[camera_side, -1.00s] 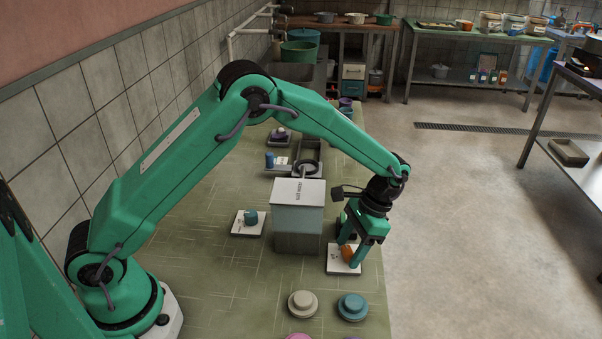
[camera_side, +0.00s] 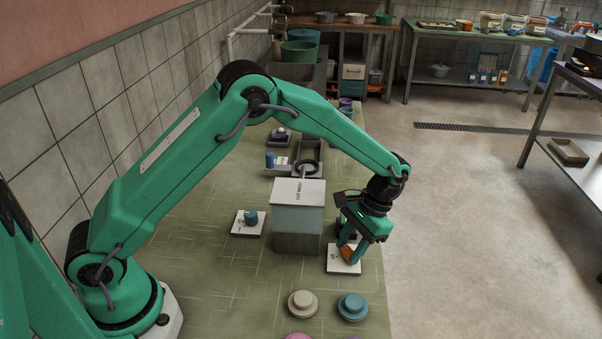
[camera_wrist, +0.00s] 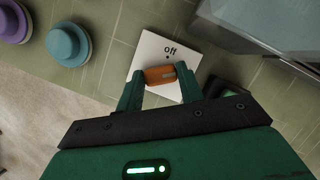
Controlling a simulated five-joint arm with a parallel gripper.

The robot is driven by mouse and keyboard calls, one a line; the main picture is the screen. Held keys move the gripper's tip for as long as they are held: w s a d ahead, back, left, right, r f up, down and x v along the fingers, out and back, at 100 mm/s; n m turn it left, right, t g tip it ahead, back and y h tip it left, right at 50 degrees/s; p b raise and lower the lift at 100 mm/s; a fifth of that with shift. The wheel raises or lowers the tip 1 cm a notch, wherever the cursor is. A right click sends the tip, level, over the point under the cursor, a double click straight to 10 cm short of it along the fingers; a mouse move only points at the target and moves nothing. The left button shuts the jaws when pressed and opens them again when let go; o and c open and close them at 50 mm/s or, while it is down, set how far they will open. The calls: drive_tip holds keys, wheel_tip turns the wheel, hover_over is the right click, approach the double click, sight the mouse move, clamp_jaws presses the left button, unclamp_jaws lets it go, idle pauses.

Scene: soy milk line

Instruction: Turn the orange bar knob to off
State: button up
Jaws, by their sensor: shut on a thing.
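The orange bar knob (camera_side: 347,253) sits on a white plate (camera_side: 338,268) at the table's right side. In the wrist view the knob (camera_wrist: 158,76) lies between the two green fingers of my gripper (camera_wrist: 160,82), which is shut on it. The word "off" and a small dark dot are printed on the plate (camera_wrist: 150,48), just beyond the knob. A dark mark shows toward the knob's right end; I cannot tell exactly where it points. In the side view my gripper (camera_side: 348,248) reaches down over the plate and partly hides the knob.
A grey box-shaped machine (camera_side: 298,230) stands close to the left of my gripper. A beige round button (camera_side: 302,302) and a teal one (camera_side: 352,305) are at the front. The table's right edge is near.

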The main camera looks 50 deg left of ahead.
drive_tip(key=o, duration=1)
drive_tip(key=shift+v, duration=3.95)
